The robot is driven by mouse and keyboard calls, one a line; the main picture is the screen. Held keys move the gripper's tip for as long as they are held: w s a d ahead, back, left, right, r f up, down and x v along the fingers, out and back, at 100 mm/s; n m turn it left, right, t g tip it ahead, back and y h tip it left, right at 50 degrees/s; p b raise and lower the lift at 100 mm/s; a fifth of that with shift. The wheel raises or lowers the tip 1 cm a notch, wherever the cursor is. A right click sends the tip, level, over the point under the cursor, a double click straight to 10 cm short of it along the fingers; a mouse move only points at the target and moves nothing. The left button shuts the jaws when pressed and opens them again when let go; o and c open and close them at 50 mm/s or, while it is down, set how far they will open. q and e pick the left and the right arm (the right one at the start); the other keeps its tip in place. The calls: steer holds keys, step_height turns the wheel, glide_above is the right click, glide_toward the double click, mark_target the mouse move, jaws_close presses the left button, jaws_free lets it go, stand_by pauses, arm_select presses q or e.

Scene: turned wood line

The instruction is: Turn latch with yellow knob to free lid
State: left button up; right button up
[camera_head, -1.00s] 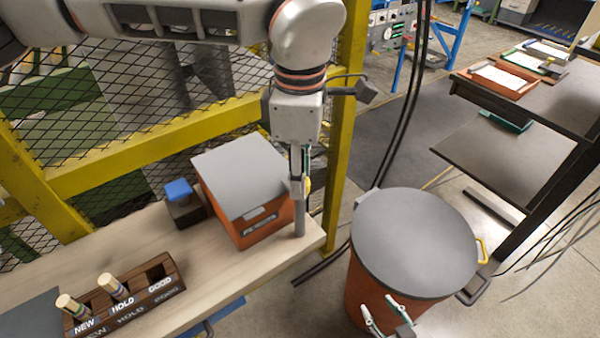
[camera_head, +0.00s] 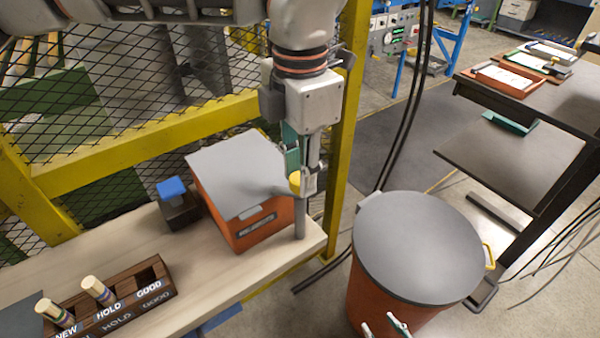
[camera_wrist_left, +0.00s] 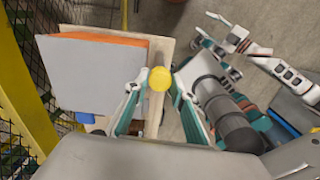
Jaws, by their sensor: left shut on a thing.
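The orange box (camera_head: 232,232) stands on the bench with its flat grey lid (camera_head: 235,172) lying on top. A grey post (camera_head: 300,222) stands at the box's right front corner, with a grey latch bar (camera_head: 283,191) near its top at the lid's edge. The yellow knob (camera_head: 295,182) sits by the post top; it also shows in the left wrist view (camera_wrist_left: 159,78). My left gripper (camera_head: 302,178) is shut on the knob from above, its fingers on either side. My right gripper (camera_head: 383,328) is at the bottom edge, its fingers apart and empty, partly cut off.
A round orange bin (camera_head: 385,300) with a grey lid stands right of the bench (camera_head: 215,288). A blue-topped block (camera_head: 178,205) is left of the box. A labelled wooden rack (camera_head: 130,300) holds pegs at front left. A yellow fence post (camera_head: 345,120) stands behind the gripper.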

arm_select(q)
steer(key=n+b, duration=0.1)
steer(key=n, duration=0.3)
steer(key=shift+n, duration=0.4)
steer(key=shift+n+b, duration=0.35)
steer(key=shift+n, duration=2.15)
steer(key=shift+r, duration=0.1)
steer(key=o, duration=1.1)
step_height(320, 180, up, 12)
